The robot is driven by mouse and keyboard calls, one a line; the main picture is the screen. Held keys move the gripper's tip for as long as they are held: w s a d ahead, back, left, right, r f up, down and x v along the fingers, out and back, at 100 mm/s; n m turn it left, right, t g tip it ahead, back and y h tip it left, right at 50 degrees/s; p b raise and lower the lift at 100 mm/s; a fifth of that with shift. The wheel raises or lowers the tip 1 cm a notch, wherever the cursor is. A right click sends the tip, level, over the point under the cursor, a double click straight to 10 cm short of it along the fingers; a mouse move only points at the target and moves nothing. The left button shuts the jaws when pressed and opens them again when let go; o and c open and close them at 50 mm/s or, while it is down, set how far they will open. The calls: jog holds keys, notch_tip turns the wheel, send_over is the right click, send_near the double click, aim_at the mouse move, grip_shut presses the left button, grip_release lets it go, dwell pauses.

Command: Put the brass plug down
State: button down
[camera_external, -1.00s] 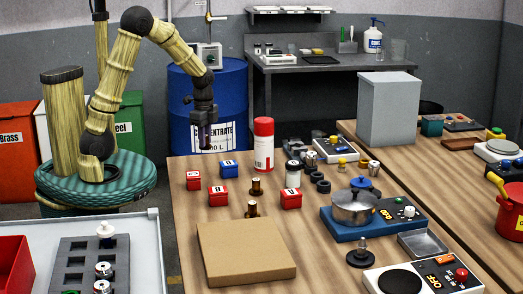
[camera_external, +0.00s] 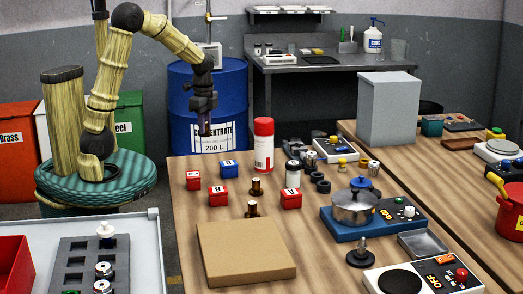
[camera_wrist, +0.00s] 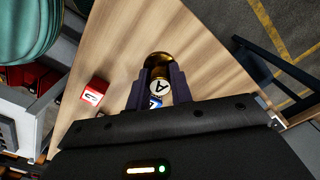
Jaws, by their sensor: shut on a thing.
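My gripper (camera_wrist: 157,88) is shut on a brass plug (camera_wrist: 158,59), with a round pale face marked "A" showing between the fingers in the wrist view. In the external view, my gripper (camera_external: 205,118) hangs pointing down above the far left edge of the table, in front of the blue drum. The held plug cannot be made out clearly there. Two other brass plugs stand upright on the table, one farther back (camera_external: 256,188) and one nearer (camera_external: 252,210).
Red blocks (camera_external: 193,180) and a blue block (camera_external: 229,169) stand on the wooden table (camera_external: 185,215) near the gripper. A red-and-white can (camera_external: 264,145) stands to the right. A cardboard-coloured slab (camera_external: 246,252) lies at the front. Bare wood shows at the left edge.

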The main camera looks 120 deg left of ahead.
jog(key=w+d+r+m+p, duration=0.1)
jog(key=w+d+m+p, duration=0.25)
jog(key=w, duration=0.65)
jog(key=w+d+r+m+p, duration=0.2)
jog(key=w+d, duration=0.3)
jog(key=w, duration=0.5)
jog(key=w+d+r+m+p, duration=0.1)
jog(key=w+d+m+p, duration=0.2)
jog(key=w, duration=0.7)
jog(key=w+d+m+p, duration=0.1)
jog(key=w+d, duration=0.3)
jog(key=d, duration=0.6)
jog(key=w+d+m+p, duration=0.2)
jog(key=w+d, duration=0.3)
jog(key=d, duration=0.6)
jog(key=w+d+m+p, duration=0.2)
jog(key=w+d+m, duration=0.1)
jog(key=d, duration=0.7)
jog(key=shift+w+d+f, duration=0.15)
jog(key=shift+w+d, duration=0.15)
jog(key=shift+w, duration=0.45)
jog(key=shift+f+p, duration=0.9)
jog(key=shift+f, duration=2.2)
